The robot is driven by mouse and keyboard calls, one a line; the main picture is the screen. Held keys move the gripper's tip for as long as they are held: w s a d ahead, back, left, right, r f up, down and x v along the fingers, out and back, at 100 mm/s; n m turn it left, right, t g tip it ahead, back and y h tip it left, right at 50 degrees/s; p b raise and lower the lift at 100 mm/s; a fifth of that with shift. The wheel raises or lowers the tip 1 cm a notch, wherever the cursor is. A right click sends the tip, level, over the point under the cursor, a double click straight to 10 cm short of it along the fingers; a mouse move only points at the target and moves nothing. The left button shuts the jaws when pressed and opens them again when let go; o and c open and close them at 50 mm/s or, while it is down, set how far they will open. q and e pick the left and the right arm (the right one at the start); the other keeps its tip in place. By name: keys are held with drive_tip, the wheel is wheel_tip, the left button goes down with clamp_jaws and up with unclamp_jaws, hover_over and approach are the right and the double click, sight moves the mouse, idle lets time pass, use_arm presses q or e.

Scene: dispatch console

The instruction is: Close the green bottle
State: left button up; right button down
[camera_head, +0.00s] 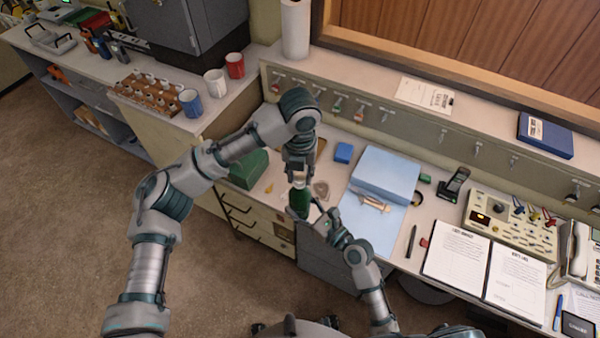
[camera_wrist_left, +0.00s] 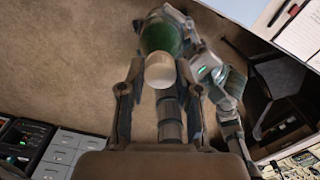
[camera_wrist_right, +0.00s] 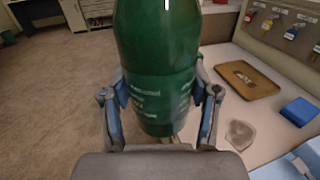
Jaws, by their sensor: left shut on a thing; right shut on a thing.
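The green bottle (camera_head: 299,201) is held upright or nearly so in front of the counter edge. My right gripper (camera_head: 318,213) is shut on its body; in the right wrist view the bottle (camera_wrist_right: 155,60) fills the space between the fingers. A white cap (camera_wrist_left: 160,70) sits at the bottle's top end, between the fingers of my left gripper (camera_wrist_left: 160,82). My left gripper (camera_head: 299,176) comes down from above and is shut on the cap. The cap lines up with the bottle's top; whether it is seated on the neck I cannot tell.
The counter behind holds a brown tray (camera_wrist_right: 243,80), a blue box (camera_head: 343,152), a light blue binder (camera_head: 388,175) and a green box (camera_head: 249,169). Open documents (camera_head: 455,252) and a control panel (camera_head: 510,226) lie to the right. The floor at left is clear.

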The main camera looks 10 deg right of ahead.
use_arm(q)
drive_tip(key=m, duration=1)
drive_tip(key=o, duration=0.7)
